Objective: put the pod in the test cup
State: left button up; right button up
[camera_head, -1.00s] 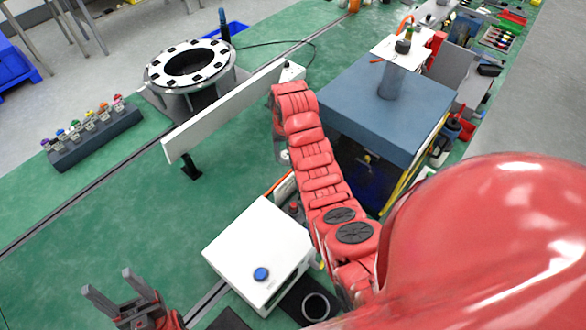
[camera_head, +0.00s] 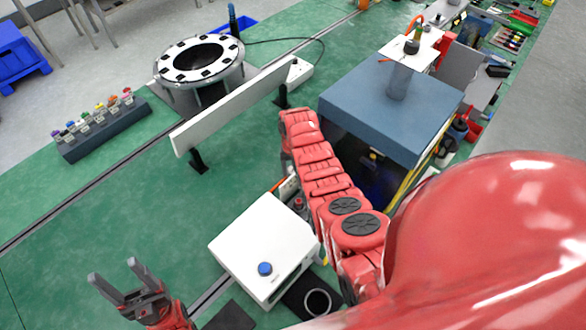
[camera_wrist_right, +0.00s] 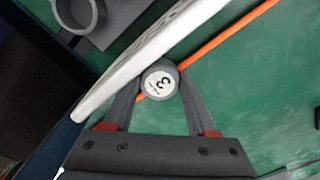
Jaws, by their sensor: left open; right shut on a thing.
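The pod (camera_wrist_right: 160,80) is a grey round piece with a white, marked top. My right gripper (camera_wrist_right: 158,85) is shut on it, with a finger on each side. In the head view the right arm hides that gripper and the pod. A dark grey open ring-shaped cup (camera_wrist_right: 80,12) on a grey mount shows at the upper left of the right wrist view, apart from the pod; I cannot tell for sure that it is the test cup. A ring-shaped cup (camera_head: 317,302) also shows by the white box in the head view. My left gripper (camera_head: 122,278) is open and empty at the lower left.
A white panel (camera_head: 240,105) stands on legs left of the right arm; a pale slab edge (camera_wrist_right: 130,72) lies close to the pod. The blue box (camera_head: 385,105) is to the right, a white box (camera_head: 262,245) in front. A pod rack (camera_head: 105,130) and round carousel (camera_head: 200,65) stand farther left.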

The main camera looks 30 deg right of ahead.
jog(key=shift+f, duration=0.15)
jog(key=shift+f, duration=0.1)
jog(key=o, duration=1.1)
jog(key=shift+c, duration=0.2)
